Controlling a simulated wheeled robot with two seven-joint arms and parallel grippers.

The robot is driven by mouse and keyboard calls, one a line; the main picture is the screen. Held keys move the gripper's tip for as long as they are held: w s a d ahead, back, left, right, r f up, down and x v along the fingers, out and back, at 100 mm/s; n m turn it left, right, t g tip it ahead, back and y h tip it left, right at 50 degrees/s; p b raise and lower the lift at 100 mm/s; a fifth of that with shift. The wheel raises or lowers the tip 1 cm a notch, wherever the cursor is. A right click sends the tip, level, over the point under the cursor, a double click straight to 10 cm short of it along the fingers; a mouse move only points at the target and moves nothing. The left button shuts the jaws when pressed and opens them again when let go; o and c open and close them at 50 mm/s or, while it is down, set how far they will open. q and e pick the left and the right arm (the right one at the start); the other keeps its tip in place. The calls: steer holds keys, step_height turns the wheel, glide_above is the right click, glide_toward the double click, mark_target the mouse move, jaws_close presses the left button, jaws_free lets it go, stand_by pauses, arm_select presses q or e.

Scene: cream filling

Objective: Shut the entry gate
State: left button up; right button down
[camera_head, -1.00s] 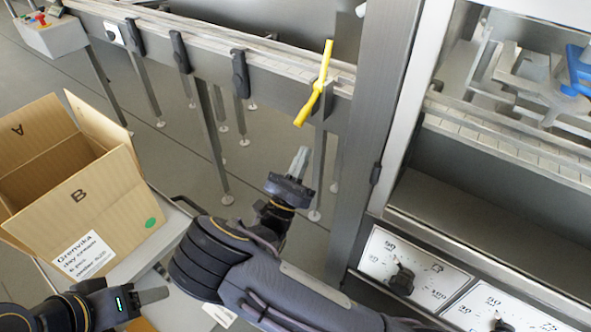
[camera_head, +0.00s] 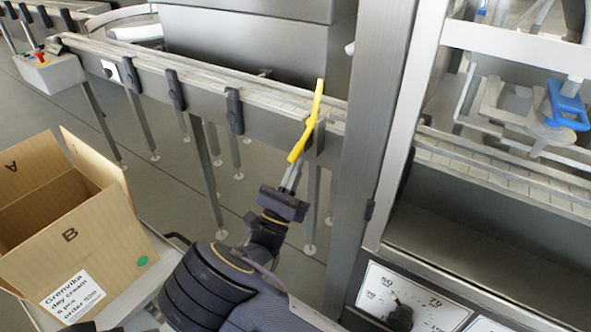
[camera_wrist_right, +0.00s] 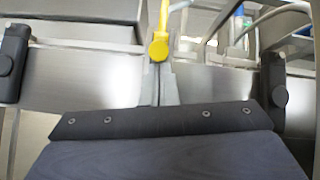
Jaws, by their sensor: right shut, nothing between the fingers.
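The entry gate shows as a yellow lever (camera_head: 308,126) on the side of the conveyor, near the steel post. It stands tilted, its upper end across the belt edge and its lower end hanging in front of the rail. My right gripper (camera_head: 292,178) is shut and empty, its fingertips just below the lever's lower end. In the right wrist view the yellow lever (camera_wrist_right: 159,48) is straight ahead of the shut fingertips (camera_wrist_right: 158,80); whether they touch cannot be told. My left gripper is not in view.
The conveyor (camera_head: 210,92) runs from upper left to the steel post (camera_head: 375,150), with black clamps (camera_head: 234,110) along its side. An open cardboard box (camera_head: 85,245) stands at lower left. A control box (camera_head: 50,72) is at far left. Dials (camera_head: 400,315) sit at lower right.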

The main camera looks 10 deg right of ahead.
steer(key=shift+s+a+r+g+y+p, duration=0.2)
steer(key=shift+r+p, duration=0.1)
steer(key=shift+p, duration=0.45)
steer(key=shift+s+a+r+g+y+p, duration=0.1)
steer(key=shift+r+g+y+p, duration=0.15)
steer(key=shift+p, duration=0.5)
step_height(320, 180, up, 12)
steer(key=s+a+m+g+y+p, duration=0.1)
steer(key=g+y+p, duration=0.7)
steer(key=p, duration=1.7)
steer(key=shift+g, duration=0.55)
steer(key=shift+w+d+r, duration=0.1)
steer(key=shift+r, duration=0.05)
